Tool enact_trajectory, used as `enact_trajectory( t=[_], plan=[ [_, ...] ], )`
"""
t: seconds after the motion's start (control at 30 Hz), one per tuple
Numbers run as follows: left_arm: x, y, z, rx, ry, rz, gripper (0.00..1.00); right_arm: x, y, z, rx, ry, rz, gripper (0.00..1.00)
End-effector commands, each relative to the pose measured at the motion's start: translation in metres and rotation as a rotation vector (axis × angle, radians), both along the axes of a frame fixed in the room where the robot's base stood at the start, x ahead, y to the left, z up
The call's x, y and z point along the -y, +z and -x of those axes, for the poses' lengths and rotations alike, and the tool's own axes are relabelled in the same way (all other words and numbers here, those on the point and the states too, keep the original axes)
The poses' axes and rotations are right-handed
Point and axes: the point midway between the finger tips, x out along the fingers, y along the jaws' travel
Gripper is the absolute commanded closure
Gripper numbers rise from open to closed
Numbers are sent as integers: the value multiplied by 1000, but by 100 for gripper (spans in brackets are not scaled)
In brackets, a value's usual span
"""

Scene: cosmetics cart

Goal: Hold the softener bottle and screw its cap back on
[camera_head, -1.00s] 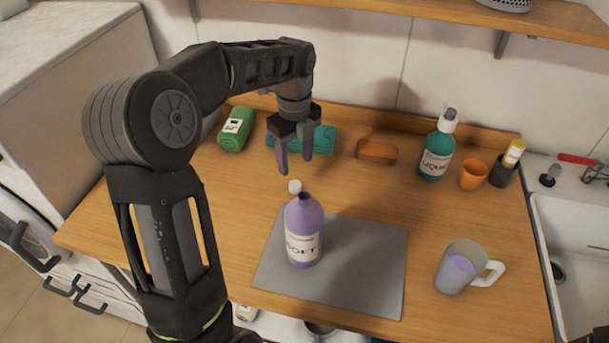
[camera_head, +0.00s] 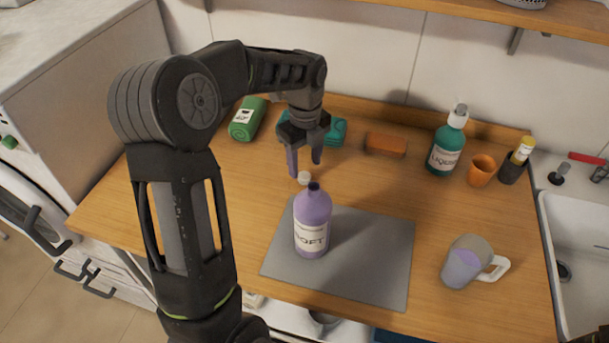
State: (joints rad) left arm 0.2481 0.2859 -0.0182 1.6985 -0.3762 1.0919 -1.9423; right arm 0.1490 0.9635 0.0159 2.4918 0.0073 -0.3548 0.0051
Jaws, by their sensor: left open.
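The purple softener bottle (camera_head: 312,222), with a white label reading "SOFT", stands upright on the grey mat (camera_head: 370,268). Its dark neck is open and bare. A small white cap (camera_head: 304,178) shows just behind and left of the neck, seemingly on the table; the bottle partly hides what is under it. My left gripper (camera_head: 305,168) points down with its fingers apart, just above and behind the cap, holding nothing. One fingertip is close to the cap; I cannot tell if they touch. My right gripper is not seen.
A purple-filled measuring cup (camera_head: 464,264) stands right of the mat. Along the back are a green roll (camera_head: 246,120), teal cloth (camera_head: 337,131), brown block (camera_head: 386,145), green pump bottle (camera_head: 446,145) and orange cup (camera_head: 482,170). A sink (camera_head: 580,240) is at right.

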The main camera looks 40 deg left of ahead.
Motion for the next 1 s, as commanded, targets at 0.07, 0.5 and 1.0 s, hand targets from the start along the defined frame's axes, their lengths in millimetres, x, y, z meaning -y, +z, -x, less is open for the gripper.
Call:
enact_trajectory(
  t=[0.07,0.5,1.0],
  plan=[
    [0,-9,0,-4,1,1,47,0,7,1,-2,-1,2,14],
    [0,-38,-1,0,0,0,47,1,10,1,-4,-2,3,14],
    [0,-38,-1,0,0,0,54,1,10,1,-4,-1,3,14]
  ],
)
